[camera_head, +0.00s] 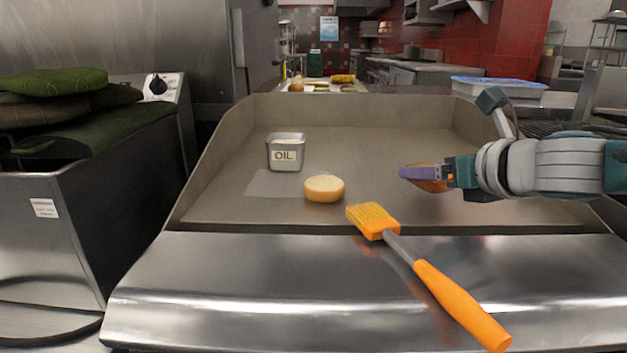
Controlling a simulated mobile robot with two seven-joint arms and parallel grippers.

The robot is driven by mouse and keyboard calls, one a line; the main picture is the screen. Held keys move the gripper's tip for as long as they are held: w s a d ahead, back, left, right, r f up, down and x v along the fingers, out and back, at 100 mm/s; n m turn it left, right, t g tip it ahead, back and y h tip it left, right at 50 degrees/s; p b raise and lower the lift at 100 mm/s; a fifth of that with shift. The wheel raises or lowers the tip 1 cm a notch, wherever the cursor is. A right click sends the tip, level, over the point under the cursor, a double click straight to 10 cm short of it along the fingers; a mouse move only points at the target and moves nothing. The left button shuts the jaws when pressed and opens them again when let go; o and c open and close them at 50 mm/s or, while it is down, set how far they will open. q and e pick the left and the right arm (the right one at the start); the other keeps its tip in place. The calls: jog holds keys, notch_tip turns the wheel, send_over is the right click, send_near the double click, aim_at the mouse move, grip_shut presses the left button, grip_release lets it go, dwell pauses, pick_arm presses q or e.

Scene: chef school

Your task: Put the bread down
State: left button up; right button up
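One round piece of bread (324,189), pale on top with a browned edge, lies on the flat griddle (225,206) near its front. My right gripper (425,173) comes in from the right over the griddle. A second brown piece of bread (431,186) shows above and below its purple finger, and the gripper appears shut on it. The finger hides much of this piece, and its height over the griddle is hard to tell. My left gripper is not in view.
A metal oil container (286,154) stands on the griddle, behind and left of the lying bread. An orange brush (440,285) lies across the front edge. Green cushion-like items (70,110) are at left. The griddle's middle has free room.

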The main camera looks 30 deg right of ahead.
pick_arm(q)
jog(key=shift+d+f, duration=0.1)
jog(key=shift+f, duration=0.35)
pick_arm(e)
jog(key=shift+f, duration=0.9)
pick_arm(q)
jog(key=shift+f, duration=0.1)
pick_arm(e)
jog(key=shift+f, duration=0.1)
jog(key=o, duration=1.2)
jog(key=shift+s, duration=0.1)
pick_arm(q)
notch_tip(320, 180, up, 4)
jog(key=p, duration=0.3)
jog(key=shift+p, duration=0.4)
pick_arm(e)
jog(key=v, duration=1.2)
